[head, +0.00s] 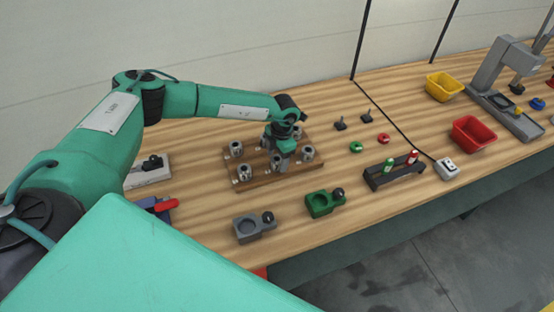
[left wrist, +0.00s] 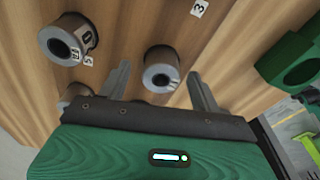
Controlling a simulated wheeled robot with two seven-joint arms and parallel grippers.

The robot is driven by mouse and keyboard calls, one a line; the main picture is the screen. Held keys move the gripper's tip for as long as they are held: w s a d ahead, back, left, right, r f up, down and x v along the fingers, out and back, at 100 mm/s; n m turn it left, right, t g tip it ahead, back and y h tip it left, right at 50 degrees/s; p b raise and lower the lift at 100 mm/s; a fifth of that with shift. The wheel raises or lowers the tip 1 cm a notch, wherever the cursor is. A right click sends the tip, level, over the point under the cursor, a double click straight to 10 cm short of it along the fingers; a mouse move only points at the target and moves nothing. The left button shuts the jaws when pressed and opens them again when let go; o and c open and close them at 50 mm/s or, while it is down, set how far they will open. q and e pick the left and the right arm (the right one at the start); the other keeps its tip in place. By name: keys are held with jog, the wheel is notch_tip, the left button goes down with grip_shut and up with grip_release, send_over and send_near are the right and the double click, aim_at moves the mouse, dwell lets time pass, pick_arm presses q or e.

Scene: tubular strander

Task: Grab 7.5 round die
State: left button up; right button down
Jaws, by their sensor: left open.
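Several grey metal round dies stand on a wooden board (head: 272,178) in the head view, among them a front-left die (head: 244,173), a back-left die (head: 236,149) and a right die (head: 308,154). I cannot read which is the 7.5 die. My left gripper (head: 282,158) points down over the middle of the board and hides part of it. In the left wrist view its open fingers (left wrist: 158,70) have one die (left wrist: 161,72) between them in the picture; I cannot tell contact. Another die (left wrist: 68,40) with a label is at the left.
A grey holder (head: 254,227) and a green holder (head: 325,203) stand in front of the board. Green and red rings, a dark rack (head: 394,170), a red bin (head: 473,133) and a yellow bin (head: 444,87) are to the right. Bare tabletop separates them.

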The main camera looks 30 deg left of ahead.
aim_at(277, 158)
pick_arm(q)
jog(key=shift+s+f, duration=0.1)
jog(key=shift+f, duration=0.65)
grip_shut()
jog(key=shift+r, duration=0.1)
notch_tip(277, 158, up, 20)
jog(key=b, duration=0.6)
